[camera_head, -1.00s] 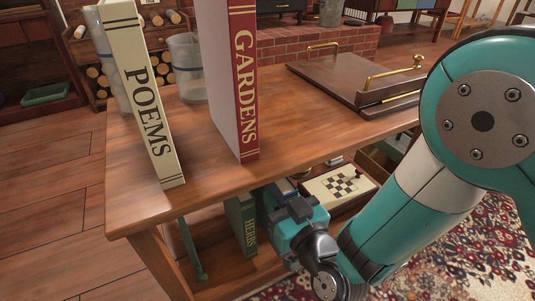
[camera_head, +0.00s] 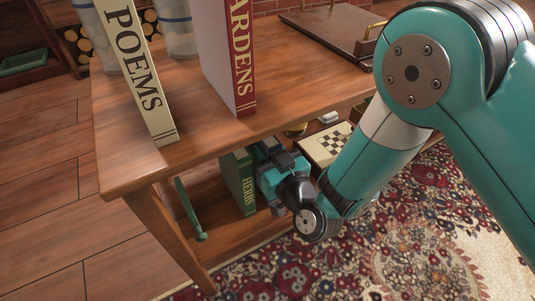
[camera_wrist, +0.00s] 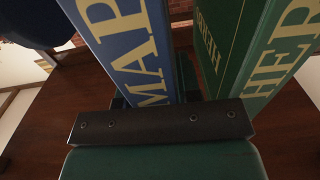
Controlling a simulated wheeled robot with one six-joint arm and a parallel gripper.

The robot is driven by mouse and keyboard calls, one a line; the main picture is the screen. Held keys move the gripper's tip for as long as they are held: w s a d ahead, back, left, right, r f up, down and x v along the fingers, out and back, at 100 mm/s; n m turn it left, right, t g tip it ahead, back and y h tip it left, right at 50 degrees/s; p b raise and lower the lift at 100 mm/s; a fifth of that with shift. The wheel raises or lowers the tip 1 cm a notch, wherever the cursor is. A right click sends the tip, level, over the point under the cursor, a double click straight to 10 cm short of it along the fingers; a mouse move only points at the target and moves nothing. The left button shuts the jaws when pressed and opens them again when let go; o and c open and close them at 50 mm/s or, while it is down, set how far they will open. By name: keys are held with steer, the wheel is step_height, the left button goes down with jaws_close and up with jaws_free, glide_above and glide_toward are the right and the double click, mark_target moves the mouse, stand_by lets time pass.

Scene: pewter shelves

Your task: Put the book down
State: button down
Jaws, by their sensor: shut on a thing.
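My gripper (camera_head: 264,168) is at the lower shelf under the wooden tabletop, shut on a blue book. The blue book (camera_wrist: 126,42), with yellow letters reading "MAP", stands between the fingers in the wrist view. In the head view it is mostly hidden behind my gripper. A green book marked "HERBS" (camera_head: 239,182) stands upright on the lower shelf just left of my gripper. In the wrist view the green book (camera_wrist: 262,50) is right of the blue one, with a narrow gap between them. Whether the blue book's base touches the shelf is hidden.
Cream "POEMS" (camera_head: 140,75) and red "GARDENS" (camera_head: 241,60) books stand on the tabletop (camera_head: 190,125). A tray (camera_head: 330,28) lies behind them. A green bookend-like piece (camera_head: 188,210) is left on the lower shelf. A checkered board box (camera_head: 325,147) sits to the right.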

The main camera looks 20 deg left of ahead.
steer(key=c, duration=0.8)
jaws_free()
steer(key=shift+f, duration=0.1)
steer(key=shift+r, duration=0.2)
steer(key=shift+s+d+f, duration=0.15)
steer(key=shift+s+d, duration=0.1)
steer(key=v, duration=1.1)
steer(key=shift+s+p, duration=0.15)
steer(key=shift+p, duration=0.3)
steer(key=shift+d, duration=0.15)
